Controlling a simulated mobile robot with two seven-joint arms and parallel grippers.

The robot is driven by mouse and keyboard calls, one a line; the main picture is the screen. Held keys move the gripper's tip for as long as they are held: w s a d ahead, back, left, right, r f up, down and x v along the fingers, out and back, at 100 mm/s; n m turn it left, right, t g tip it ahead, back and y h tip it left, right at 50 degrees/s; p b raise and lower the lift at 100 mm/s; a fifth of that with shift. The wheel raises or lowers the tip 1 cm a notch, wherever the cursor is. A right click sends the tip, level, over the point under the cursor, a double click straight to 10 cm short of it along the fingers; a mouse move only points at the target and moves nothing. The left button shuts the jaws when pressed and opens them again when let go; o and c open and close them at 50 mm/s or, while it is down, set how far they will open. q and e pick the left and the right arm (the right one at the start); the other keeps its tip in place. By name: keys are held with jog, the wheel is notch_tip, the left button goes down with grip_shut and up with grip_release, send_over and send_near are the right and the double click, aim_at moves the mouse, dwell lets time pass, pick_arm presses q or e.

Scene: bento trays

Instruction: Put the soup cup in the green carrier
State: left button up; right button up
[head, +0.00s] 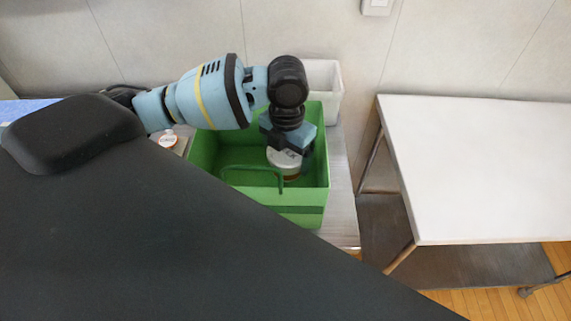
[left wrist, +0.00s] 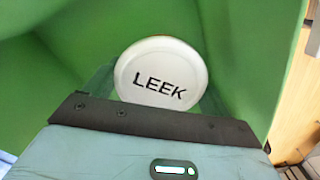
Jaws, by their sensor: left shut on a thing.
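The soup cup (head: 283,160) has a white lid and a brownish body. In the left wrist view its round lid (left wrist: 161,70) reads "LEEK". My left gripper (head: 287,147) points down inside the green carrier (head: 313,212) and is shut on the cup. The cup is within the carrier's walls, towards its right side. In the left wrist view green walls (left wrist: 245,50) surround the lid. I cannot tell whether the cup's base touches the carrier floor. My right gripper is not in view.
A white bin (head: 325,80) stands behind the carrier. Another lidded cup (head: 168,141) is to its left, partly hidden. A green handle-like bar (head: 250,168) crosses inside the carrier. A bare white table (head: 480,165) stands at the right.

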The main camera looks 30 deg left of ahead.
aim_at(287, 152)
pick_arm(q)
jog(key=shift+f, duration=2.4)
jog(key=shift+f, duration=0.1)
jog(key=o, duration=1)
notch_tip(287, 152, up, 12)
jog(key=shift+r, duration=0.1)
